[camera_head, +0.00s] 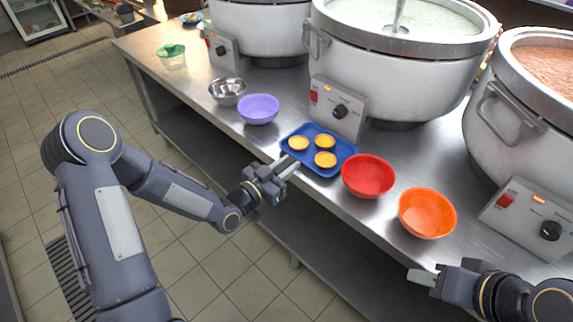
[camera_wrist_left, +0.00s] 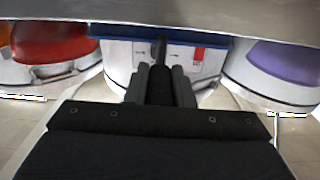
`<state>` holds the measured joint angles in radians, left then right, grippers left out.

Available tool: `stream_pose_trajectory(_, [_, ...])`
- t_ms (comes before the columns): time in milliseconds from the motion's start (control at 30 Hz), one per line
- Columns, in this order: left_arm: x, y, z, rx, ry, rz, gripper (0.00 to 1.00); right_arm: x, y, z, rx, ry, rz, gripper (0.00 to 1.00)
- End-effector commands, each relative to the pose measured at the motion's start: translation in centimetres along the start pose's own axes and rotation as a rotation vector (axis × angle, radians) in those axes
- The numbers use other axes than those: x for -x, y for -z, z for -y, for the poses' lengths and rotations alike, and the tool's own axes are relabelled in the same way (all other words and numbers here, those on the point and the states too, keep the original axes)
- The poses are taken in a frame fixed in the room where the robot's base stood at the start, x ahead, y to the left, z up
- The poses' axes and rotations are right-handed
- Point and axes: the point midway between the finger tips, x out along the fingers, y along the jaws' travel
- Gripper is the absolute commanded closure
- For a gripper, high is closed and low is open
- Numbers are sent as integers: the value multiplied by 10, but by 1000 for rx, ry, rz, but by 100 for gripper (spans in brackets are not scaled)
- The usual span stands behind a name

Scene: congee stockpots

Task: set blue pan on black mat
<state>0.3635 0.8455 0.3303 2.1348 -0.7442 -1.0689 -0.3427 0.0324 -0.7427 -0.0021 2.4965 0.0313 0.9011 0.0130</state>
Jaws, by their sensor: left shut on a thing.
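The blue pan (camera_head: 308,157) lies on the steel counter and holds three round yellow tarts (camera_head: 325,159). My left gripper (camera_head: 287,165) is at the pan's near left edge, over the counter's front edge, and is shut on the pan. In the left wrist view, the blue pan (camera_wrist_left: 195,34) shows as a band beyond my left gripper (camera_wrist_left: 160,72), partly hidden by the fingers. My right gripper (camera_head: 422,276) is in front of the counter at lower right, apart from the bowls; its finger gap is unclear. I cannot make out a black mat in either view.
A red bowl (camera_head: 368,176) stands close to the pan's right side, with an orange bowl (camera_head: 427,213) beyond it. A purple bowl (camera_head: 258,109) and a metal bowl (camera_head: 227,91) stand to the left. A stockpot's control box (camera_head: 339,108) stands behind the pan.

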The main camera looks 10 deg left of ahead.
Motion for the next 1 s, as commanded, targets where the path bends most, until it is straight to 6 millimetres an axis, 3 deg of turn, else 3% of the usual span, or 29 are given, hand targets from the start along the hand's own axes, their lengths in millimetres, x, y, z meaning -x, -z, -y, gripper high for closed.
stream_pose_trajectory(367, [0,-3,0,-2,0,-4,100,-5,-3,-2,0,0,0,62])
stream_pose_trajectory(400, [0,-4,0,-1,0,0,77,-5,-3,-2,0,0,0,62])
stream_pose_trajectory(567, [0,-3,0,0,0,0,57,-4,-2,-2,0,0,0,62])
stream_pose_trajectory(933, [0,3,0,0,0,1,57,2,1,1,0,0,0,62])
stream_pose_trajectory(1000, [8,-1,1,-1,2,2,57,-1,0,-1,0,0,-1,62])
